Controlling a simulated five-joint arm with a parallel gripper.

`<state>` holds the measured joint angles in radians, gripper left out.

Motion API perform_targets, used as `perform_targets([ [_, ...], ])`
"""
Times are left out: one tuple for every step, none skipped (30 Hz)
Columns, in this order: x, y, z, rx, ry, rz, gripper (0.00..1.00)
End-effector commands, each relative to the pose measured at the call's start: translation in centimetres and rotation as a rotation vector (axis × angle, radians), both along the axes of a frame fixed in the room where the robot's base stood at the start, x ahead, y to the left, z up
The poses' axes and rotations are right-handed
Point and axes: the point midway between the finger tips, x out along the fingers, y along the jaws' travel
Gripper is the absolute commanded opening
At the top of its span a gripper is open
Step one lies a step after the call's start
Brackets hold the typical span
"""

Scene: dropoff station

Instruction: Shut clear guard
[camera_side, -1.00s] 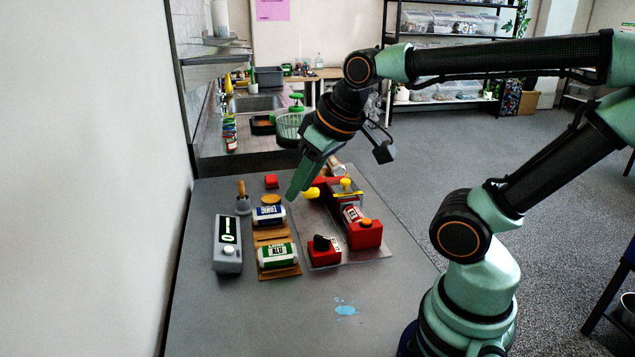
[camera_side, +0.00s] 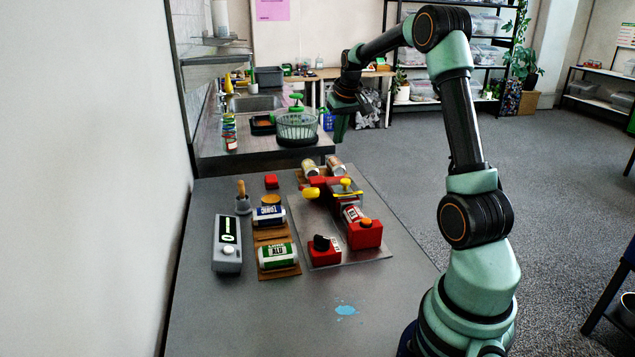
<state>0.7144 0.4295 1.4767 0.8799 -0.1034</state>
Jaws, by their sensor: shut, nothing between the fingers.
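A red press-like device (camera_side: 328,183) with a yellow knob (camera_side: 310,194) and a yellow handle (camera_side: 346,186) stands on a metal plate (camera_side: 375,259). A red box with an orange button (camera_side: 365,235) and a red box with a black knob (camera_side: 326,256) stand nearer on the same plate. I cannot clearly make out the clear guard; its see-through surface does not stand out at this size. My gripper (camera_side: 341,130) is shut and empty, pointing down beyond the red device, near the green basket, apart from the things on the plate.
Labelled cans, blue (camera_side: 270,215) and green (camera_side: 277,256), lie on brown holders left of the plate. A grey box with a dial (camera_side: 227,245) stands farther left. Two cans (camera_side: 336,165) lie behind the red device. A green basket (camera_side: 297,126) stands farther back. The front table is clear except for a blue splash (camera_side: 346,310).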

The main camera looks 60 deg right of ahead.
Motion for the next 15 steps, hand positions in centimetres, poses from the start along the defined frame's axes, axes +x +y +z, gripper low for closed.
perform_targets([
  [-0.2,-0.9,-0.5,0.002,0.004,-0.014,0.0],
  [-0.3,-1.3,-0.6,0.002,0.004,-0.019,0.0],
  [-0.3,-1.6,-0.8,0.003,0.005,-0.023,0.0],
  [-0.3,-1.7,-1.0,0.003,0.005,-0.024,0.0],
  [-0.3,-1.8,-1.1,0.004,0.006,-0.025,0.0],
  [-0.3,-1.9,-1.4,0.003,0.006,-0.026,0.0],
  [-0.2,-2.0,-1.6,0.004,0.006,-0.026,0.0],
  [-0.1,-2.0,-1.9,0.005,0.007,-0.026,0.0],
  [0.0,-2.1,-2.4,0.005,0.008,-0.025,0.0],
  [0.1,-2.2,-2.7,0.005,0.008,-0.025,0.0],
  [0.3,-2.2,-3.2,0.006,0.007,-0.025,0.0],
  [0.5,-2.4,-3.9,0.006,0.008,-0.025,0.0],
  [0.6,-2.5,-4.4,0.006,0.008,-0.025,0.0],
  [0.8,-2.6,-5.0,0.006,0.008,-0.025,0.0],
  [1.0,-2.7,-5.7,0.008,0.008,-0.024,0.0],
])
